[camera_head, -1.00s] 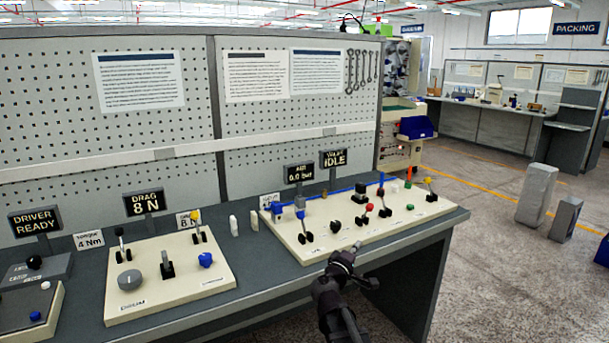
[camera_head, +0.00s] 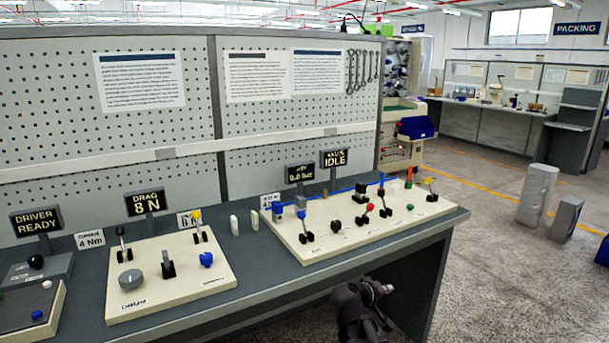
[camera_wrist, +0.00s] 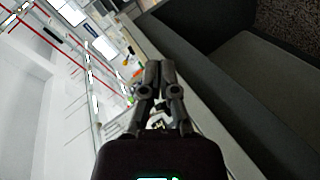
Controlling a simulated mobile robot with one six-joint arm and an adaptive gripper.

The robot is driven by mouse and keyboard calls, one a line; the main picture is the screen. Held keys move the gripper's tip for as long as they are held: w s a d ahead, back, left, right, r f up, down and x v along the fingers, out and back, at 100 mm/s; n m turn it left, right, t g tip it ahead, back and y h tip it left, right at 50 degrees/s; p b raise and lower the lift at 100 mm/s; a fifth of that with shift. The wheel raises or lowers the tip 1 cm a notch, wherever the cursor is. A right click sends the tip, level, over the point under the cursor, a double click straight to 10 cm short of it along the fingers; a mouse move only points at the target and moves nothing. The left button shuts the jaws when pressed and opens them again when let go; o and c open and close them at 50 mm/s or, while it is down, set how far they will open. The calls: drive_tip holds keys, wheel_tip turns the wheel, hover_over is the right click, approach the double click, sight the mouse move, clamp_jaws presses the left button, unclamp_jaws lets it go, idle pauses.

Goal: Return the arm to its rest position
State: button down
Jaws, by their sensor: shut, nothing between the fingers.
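My gripper (camera_head: 378,289) is at the lower middle of the head view, in front of the bench's front edge and clear of the panels. It points away from the body camera. In the wrist view my gripper (camera_wrist: 152,70) has its two fingers together, with nothing between them. The rest position itself is not marked in any view.
The grey bench (camera_head: 300,277) carries a cream drum panel (camera_head: 135,255) at left and a cream lever panel (camera_head: 330,247) at right. A pegboard (camera_head: 290,120) stands behind. Open floor (camera_head: 500,230) lies to the right, with two grey blocks further off.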

drive_tip(key=s+a+f+m+g+y, duration=0.1)
drive_tip(key=s+a+f+g+y, duration=0.35)
drive_tip(key=s, duration=0.45)
drive_tip(key=s+a+f+m+g+y, duration=0.2)
drive_tip(key=s+f+g+y, duration=0.2)
drive_tip(key=s+f+y, duration=0.3)
wheel_tip(320, 180, up, 17)
drive_tip(key=h+p, duration=0.1)
drive_tip(key=p, duration=1.5)
drive_tip(key=shift+s+d+f+p, duration=0.2)
drive_tip(key=shift+s+p, duration=0.1)
drive_tip(key=shift+s, duration=0.1)
